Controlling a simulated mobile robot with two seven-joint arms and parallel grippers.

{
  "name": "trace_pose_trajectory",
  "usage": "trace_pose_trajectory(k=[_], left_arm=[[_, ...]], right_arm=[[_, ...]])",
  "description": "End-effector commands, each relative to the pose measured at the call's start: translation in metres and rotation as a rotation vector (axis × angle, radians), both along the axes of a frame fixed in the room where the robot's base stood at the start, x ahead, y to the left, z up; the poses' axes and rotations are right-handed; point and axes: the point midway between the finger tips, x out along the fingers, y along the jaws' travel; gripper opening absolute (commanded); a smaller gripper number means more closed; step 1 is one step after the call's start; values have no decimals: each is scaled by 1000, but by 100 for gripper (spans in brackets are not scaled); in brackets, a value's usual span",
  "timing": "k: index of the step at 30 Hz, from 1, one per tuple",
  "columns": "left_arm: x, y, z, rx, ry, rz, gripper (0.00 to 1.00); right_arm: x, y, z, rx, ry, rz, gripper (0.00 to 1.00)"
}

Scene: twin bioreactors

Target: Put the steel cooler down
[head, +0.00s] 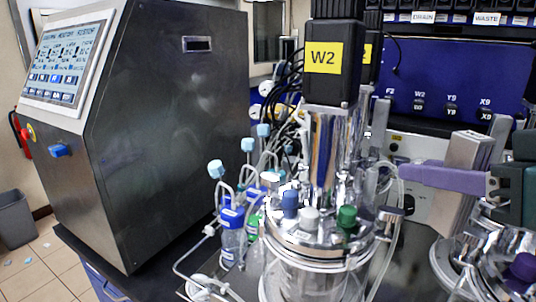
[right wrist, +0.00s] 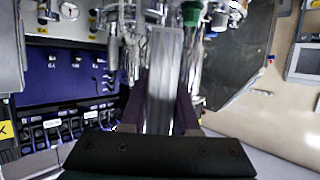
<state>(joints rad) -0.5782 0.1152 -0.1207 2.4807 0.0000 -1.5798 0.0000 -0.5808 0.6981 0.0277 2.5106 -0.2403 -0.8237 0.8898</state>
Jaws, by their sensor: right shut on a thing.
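The steel cooler (head: 468,150) is a tall, narrow, grey metal block at the right of the head view, slightly tilted. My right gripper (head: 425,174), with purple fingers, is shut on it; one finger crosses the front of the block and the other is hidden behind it. In the right wrist view the cooler (right wrist: 164,75) stands between the two purple fingers (right wrist: 163,100). Its lower end is partly hidden there. Whether the cooler touches anything below it, I cannot tell. My left gripper is not in view.
The W2 bioreactor (head: 310,240), with its black motor (head: 333,60), stands left of the cooler. Another steel vessel lid (head: 465,265) is below right. Blue-capped bottles (head: 232,235), tubes and a large steel cabinet (head: 165,130) are at left. A blue panel (head: 440,75) is behind.

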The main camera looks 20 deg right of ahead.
Motion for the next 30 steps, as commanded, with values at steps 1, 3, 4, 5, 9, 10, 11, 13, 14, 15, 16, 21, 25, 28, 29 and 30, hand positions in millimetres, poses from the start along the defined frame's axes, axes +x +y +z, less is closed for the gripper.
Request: trace_pose_trajectory(k=[1,3,4,5,9,10,11,13,14,15,16,21,25,28,29,30], left_arm=[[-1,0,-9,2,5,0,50],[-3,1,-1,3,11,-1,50],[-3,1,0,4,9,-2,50],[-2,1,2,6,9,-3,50],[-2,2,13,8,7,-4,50],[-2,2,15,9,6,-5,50],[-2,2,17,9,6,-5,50],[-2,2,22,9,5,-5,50],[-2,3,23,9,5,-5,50],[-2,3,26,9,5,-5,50],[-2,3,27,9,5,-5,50],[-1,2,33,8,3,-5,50],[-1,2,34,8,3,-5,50],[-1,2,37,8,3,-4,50],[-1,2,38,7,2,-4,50],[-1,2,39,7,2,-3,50]], right_arm=[[11,-1,-1,-8,-8,1,0],[25,-2,3,-4,-5,0,0],[31,-3,4,-4,-6,-2,0],[37,-4,4,-5,-6,-1,0],[67,-6,5,-4,-4,-3,0],[74,-7,5,-4,-4,-4,0],[80,-8,4,-2,-2,-3,0],[96,-8,5,-1,-4,-3,0],[103,-9,5,-2,-2,-4,0],[112,-10,4,-2,-2,-4,0],[119,-10,4,-2,-2,-4,0],[146,-12,2,-2,-1,-2,0],[154,-12,0,-1,0,-1,0],[154,-12,-12,-1,5,-2,0],[154,-12,-17,-2,6,-1,0],[154,-12,-23,0,6,-1,0]])
